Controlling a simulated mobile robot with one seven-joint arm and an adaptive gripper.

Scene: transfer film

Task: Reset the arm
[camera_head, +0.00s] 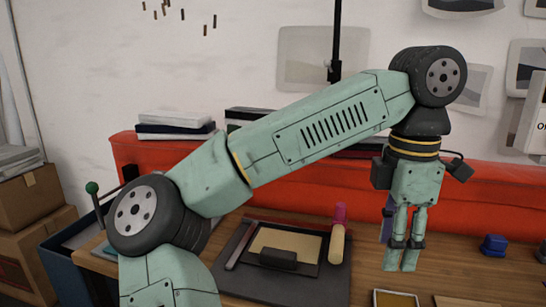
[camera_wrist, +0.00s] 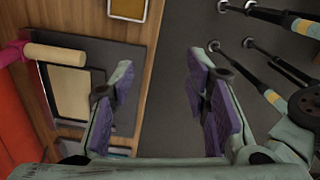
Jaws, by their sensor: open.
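My arm stretches across the head view from lower left to upper right, with its end bent downward. My gripper (camera_head: 403,261) points down over the right part of the wooden table (camera_head: 362,276). In the wrist view my gripper (camera_wrist: 162,85) shows its two purple-padded fingers wide apart with nothing between them. The dark press plate (camera_head: 238,279) with a tan sheet (camera_head: 287,242) lies left of the gripper. A roller with a pink end and a tan handle (camera_head: 337,243) lies at the plate's right edge. The gripper is apart from both.
A small blue object (camera_head: 494,245) stands on the table at right. A framed piece (camera_head: 395,299) lies near the front. A red padded back (camera_head: 490,205) runs behind the table, with stacked books (camera_head: 175,124) above it. Cardboard boxes (camera_head: 35,199) and a blue bin (camera_head: 65,267) are at left.

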